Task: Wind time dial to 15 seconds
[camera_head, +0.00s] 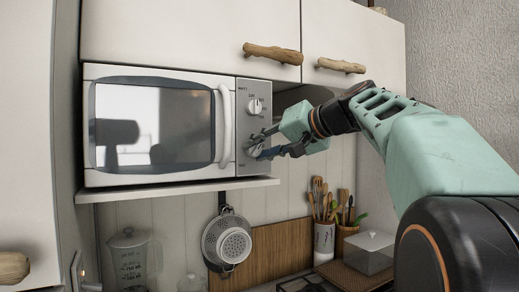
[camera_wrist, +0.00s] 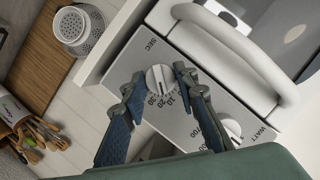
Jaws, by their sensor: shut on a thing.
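The white microwave (camera_head: 160,178) stands on a shelf, with its grey control panel (camera_head: 243,120) on the right side. The time dial (camera_wrist: 158,77) is a round white knob low on that panel, marked SEC with 10, 20 and 30 beside it. My gripper (camera_head: 256,148) reaches in from the right and is shut on the time dial. In the wrist view, one finger lies on each side of the knob. I cannot tell the dial's exact setting. The watt dial (camera_head: 255,106) sits above it and also shows in the wrist view (camera_wrist: 231,128).
The microwave door's curved handle (camera_head: 225,125) is close to the left of the dials. The shelf (camera_head: 180,190) runs below. Cabinets with driftwood handles (camera_head: 272,53) hang above. A strainer (camera_head: 228,242) and utensils (camera_head: 322,200) are below.

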